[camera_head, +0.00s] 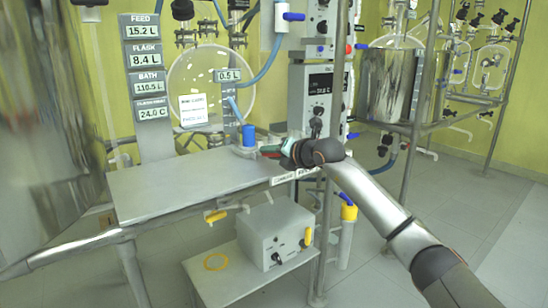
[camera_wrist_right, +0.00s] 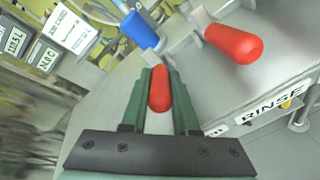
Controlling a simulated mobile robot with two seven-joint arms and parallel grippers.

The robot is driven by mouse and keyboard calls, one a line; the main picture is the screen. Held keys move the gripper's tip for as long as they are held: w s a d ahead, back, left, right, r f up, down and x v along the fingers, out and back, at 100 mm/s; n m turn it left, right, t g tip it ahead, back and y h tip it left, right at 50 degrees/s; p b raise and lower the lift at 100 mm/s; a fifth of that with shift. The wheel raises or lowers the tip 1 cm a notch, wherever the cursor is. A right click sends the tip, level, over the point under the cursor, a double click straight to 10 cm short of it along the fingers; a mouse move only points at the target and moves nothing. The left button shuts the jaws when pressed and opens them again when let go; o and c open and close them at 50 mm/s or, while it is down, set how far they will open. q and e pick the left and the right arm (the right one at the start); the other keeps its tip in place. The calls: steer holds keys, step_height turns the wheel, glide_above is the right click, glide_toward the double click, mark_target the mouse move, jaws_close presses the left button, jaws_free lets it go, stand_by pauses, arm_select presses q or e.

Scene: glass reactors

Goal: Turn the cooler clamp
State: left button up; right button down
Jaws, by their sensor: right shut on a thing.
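My right gripper (camera_head: 272,150) reaches in from the right over the back right edge of the steel table. In the right wrist view its two green fingers (camera_wrist_right: 158,95) are closed on a red rounded handle (camera_wrist_right: 160,88), one on each side. A second, larger red handle (camera_wrist_right: 233,43) on a pale stem stands to the right, apart from the fingers. I cannot read a label that says which handle is the cooler clamp. My left gripper is not in view.
A blue-capped fitting (camera_head: 249,136) stands close beside the right gripper; it also shows in the right wrist view (camera_wrist_right: 139,30). The steel table (camera_head: 180,184) is mostly bare. A round glass flask (camera_head: 240,75) and a control unit (camera_head: 312,95) stand behind. A metal post (camera_head: 332,150) rises near my arm.

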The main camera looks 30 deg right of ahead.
steer(key=shift+d, duration=0.1)
stand_by(0.3)
steer(key=c, duration=0.7)
jaws_free()
